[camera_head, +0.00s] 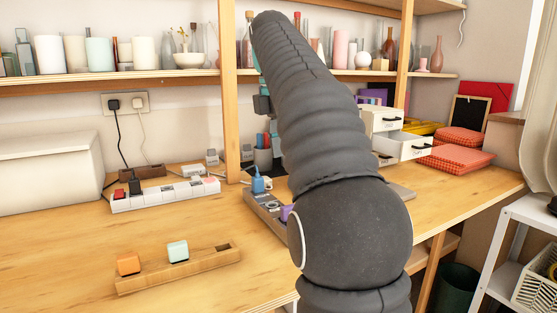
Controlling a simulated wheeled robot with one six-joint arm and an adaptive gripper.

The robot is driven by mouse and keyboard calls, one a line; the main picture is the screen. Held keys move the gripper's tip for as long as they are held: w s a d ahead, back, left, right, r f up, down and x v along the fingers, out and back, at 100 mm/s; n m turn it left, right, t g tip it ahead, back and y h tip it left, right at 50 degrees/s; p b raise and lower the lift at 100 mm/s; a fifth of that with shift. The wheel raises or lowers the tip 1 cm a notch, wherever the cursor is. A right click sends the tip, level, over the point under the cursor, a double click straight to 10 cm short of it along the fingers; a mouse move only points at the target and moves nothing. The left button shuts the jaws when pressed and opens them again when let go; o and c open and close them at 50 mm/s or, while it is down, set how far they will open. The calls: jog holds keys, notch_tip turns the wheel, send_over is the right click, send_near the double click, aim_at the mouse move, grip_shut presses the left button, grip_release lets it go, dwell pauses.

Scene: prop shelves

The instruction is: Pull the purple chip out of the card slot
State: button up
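A small purple piece (286,213) shows at the left edge of my arm, by a grey-brown tray on the table. My arm covers most of it, so I cannot tell whether it is the purple chip or whether it sits in a slot. No card slot can be made out clearly. My dark ribbed arm fills the middle of the view from the bottom to the upper shelf. I cannot make out my gripper; a small dark part juts out left of the arm, but I cannot tell what it is.
A wooden block (205,264) with an orange cube (129,263) and a mint cube (178,251) lies at the front left. A white power strip (166,194) lies behind it. White drawers (402,145) stand right, one pulled out. The left tabletop is mostly clear.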

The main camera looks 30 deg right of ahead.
jog(key=f, duration=0.4)
jog(key=d+f+b, duration=0.1)
jog(key=f, duration=0.8)
jog(key=shift+d+f, duration=0.2)
jog(key=shift+f, duration=0.1)
grip_shut()
